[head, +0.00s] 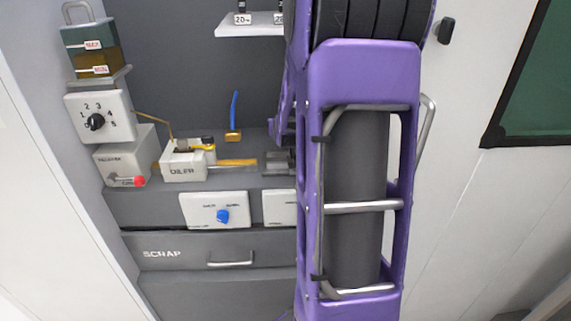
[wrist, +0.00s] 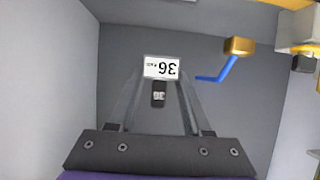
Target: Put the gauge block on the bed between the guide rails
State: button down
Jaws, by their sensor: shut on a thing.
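Gripper and block are hidden behind my purple arm in the head view. A grey metal fixture (head: 275,161) on the bench, at the end of an orange strip (head: 236,163), is partly covered by my arm. I cannot tell whether it holds the bed and guide rails.
A white oiler box (head: 184,163) and a tailstock-like grey box with red knob (head: 138,181) stand left on the bench. A blue crank handle (head: 234,112) rises behind. A white shelf (head: 240,30) with labelled items hangs above. A scrap drawer (head: 205,254) lies below.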

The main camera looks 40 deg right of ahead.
jog(key=shift+m+g+h, duration=0.3)
jog(key=shift+m+h, duration=0.1)
jog(key=d+f, duration=0.1)
jog(key=f, duration=0.1)
jog(key=s+d+f, duration=0.1)
jog(key=f, duration=0.1)
jog(key=d+f+b, duration=0.1)
jog(key=shift+s+f, duration=0.35)
jog(key=shift+f, duration=0.05)
jog(key=shift+f+b, duration=0.35)
jog(key=shift+f, duration=1.85)
jog(key=shift+f+b, duration=0.2)
jog(key=shift+b, duration=0.1)
jog(key=shift+c, duration=1.7)
grip_release()
jog(key=shift+r, duration=0.15)
